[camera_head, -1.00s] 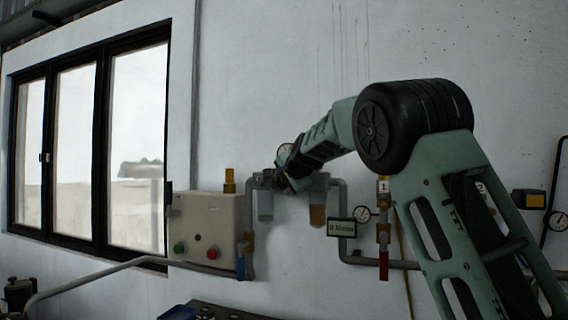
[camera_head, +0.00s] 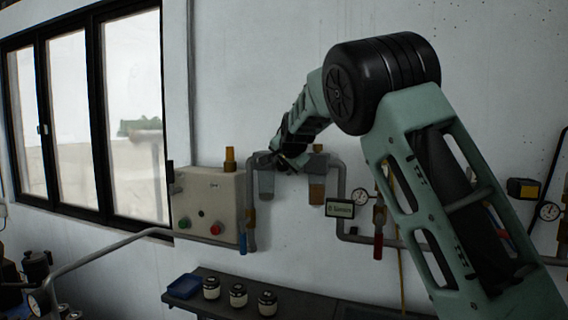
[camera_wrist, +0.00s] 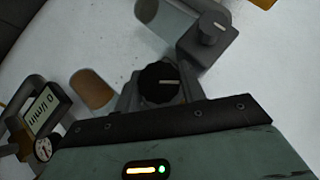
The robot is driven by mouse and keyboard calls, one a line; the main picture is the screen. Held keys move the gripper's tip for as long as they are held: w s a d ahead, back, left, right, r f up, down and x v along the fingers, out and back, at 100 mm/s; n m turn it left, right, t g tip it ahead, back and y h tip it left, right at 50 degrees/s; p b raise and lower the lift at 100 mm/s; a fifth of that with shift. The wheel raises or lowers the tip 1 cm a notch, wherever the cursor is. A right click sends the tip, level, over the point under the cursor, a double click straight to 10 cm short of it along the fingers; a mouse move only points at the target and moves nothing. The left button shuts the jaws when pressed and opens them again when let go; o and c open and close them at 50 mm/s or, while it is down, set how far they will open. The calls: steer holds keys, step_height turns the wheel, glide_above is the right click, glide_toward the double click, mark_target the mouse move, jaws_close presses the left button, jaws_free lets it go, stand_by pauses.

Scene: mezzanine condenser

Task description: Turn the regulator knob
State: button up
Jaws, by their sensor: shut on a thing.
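The regulator knob (camera_wrist: 159,82) is black and ribbed with a pale mark on its face. It shows in the wrist view on a grey body, just beyond the dark edge of my gripper (camera_wrist: 160,118). In the head view my gripper (camera_head: 288,161) is at the top of the filter and regulator unit on the wall, between two bowls, one clear (camera_head: 266,184) and one with a brown lower part (camera_head: 316,190). A second, grey knob (camera_wrist: 212,27) sits on the neighbouring body.
A beige box (camera_head: 208,203) with green and red buttons is on the left. A display (camera_head: 340,209), a gauge (camera_head: 360,197) and a red-handled valve (camera_head: 378,244) are on the right. A blue-handled valve (camera_head: 242,243) hangs between. Jars (camera_head: 238,295) stand on a dark shelf below.

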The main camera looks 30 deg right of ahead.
steer(key=shift+f, duration=0.15)
steer(key=o, duration=1)
steer(key=shift+c, duration=0.2)
steer(key=b+v, duration=0.5)
steer(key=v, duration=1.2)
steer(key=shift+r, duration=0.3)
steer(key=shift+s+a, duration=0.1)
steer(key=shift+a, duration=0.05)
